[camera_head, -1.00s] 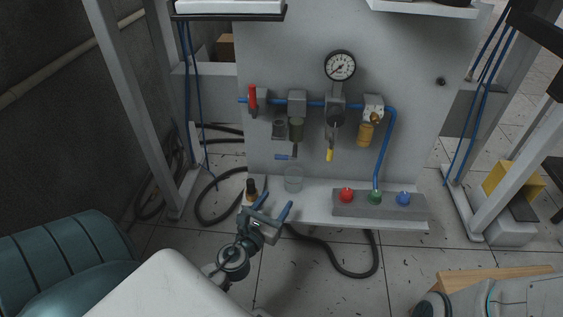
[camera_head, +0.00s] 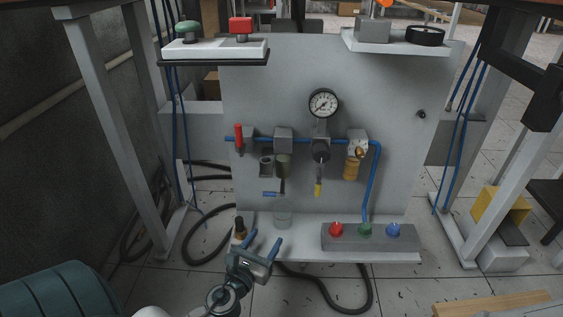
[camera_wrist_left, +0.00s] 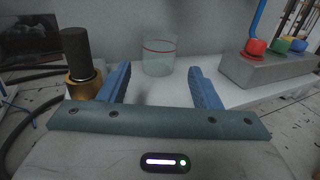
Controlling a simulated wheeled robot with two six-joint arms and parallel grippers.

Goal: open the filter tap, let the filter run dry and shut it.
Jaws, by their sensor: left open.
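The filter bowl (camera_head: 283,165) hangs from the blue air line on the grey panel. Below it is a tap with a blue lever (camera_head: 271,194), lying roughly level and pointing left. A clear glass cup (camera_head: 283,219) stands on the shelf beneath; it also shows in the left wrist view (camera_wrist_left: 159,55) with a red line around it, looking empty. My left gripper (camera_head: 265,240) is open and empty at the shelf's front edge, in front of and below the tap. In the left wrist view the cup is seen between its blue fingers. My right gripper is out of view.
A brass, black-topped bottle or fitting (camera_wrist_left: 79,65) stands close to the left finger. A grey box with red, green and blue buttons (camera_head: 364,242) is on the shelf's right. A red lever (camera_head: 239,138), gauge (camera_head: 323,103) and yellow lever (camera_head: 318,189) are on the panel.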

